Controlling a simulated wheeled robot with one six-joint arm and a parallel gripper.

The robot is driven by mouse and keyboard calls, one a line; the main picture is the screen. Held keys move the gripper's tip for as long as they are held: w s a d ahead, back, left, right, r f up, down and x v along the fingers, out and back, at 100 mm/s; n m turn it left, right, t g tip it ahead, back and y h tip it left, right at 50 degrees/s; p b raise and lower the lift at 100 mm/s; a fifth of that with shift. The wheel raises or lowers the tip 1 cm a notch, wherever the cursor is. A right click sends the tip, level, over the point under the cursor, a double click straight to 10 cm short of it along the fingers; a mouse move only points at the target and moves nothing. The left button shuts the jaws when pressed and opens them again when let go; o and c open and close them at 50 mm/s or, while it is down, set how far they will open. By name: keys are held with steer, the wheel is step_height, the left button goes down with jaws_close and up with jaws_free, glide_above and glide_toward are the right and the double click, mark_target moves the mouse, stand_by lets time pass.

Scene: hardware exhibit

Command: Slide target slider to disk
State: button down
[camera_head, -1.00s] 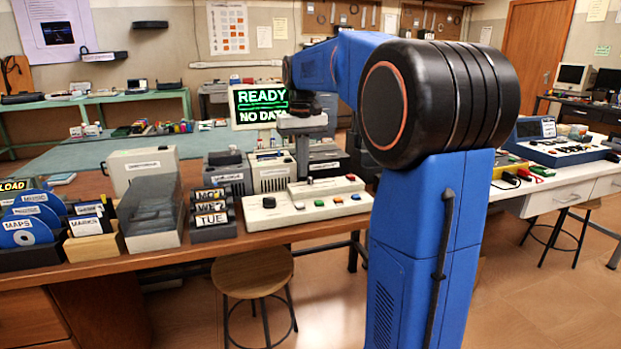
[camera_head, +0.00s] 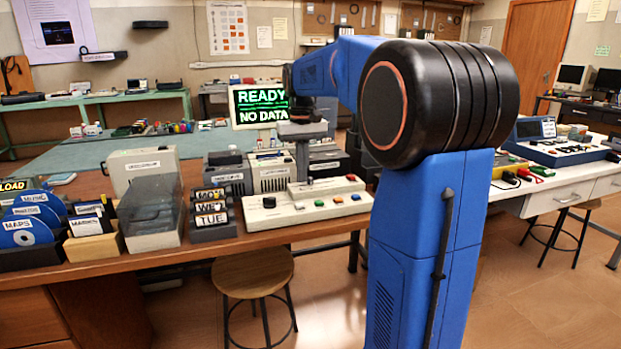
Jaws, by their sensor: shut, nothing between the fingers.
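A cream control console (camera_head: 275,217) lies on the wooden bench, with a raised back part, a black knob at its left and several coloured buttons. My gripper (camera_head: 302,179) points straight down at the raised part of the console. Its fingers look closed together, with nothing seen between them. The fingertips are at or just above the console's top; I cannot tell if they touch it. No slider or disk mark on the console can be made out; the fingers may hide part of it. A monitor (camera_head: 260,106) behind reads "READY" and "NO DATA".
Day-label blocks (camera_head: 211,219), a grey case with a clear lid (camera_head: 152,215) and blue disks in a rack (camera_head: 30,232) stand left of the console. Grey boxes (camera_head: 270,173) stand close behind my gripper. A stool (camera_head: 253,270) is in front of the bench.

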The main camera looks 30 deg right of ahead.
mark_target(314, 184)
steer(key=shift+f, duration=0.4)
steer(key=shift+s+d, duration=0.25)
steer(key=shift+d, duration=0.6)
steer(key=shift+s+d, duration=0.2)
steer(key=shift+d, duration=0.6)
stand_by(0.9)
steer(key=shift+a, duration=0.25)
stand_by(0.4)
steer(key=shift+w+r, duration=0.1)
steer(key=shift+r, duration=3.4)
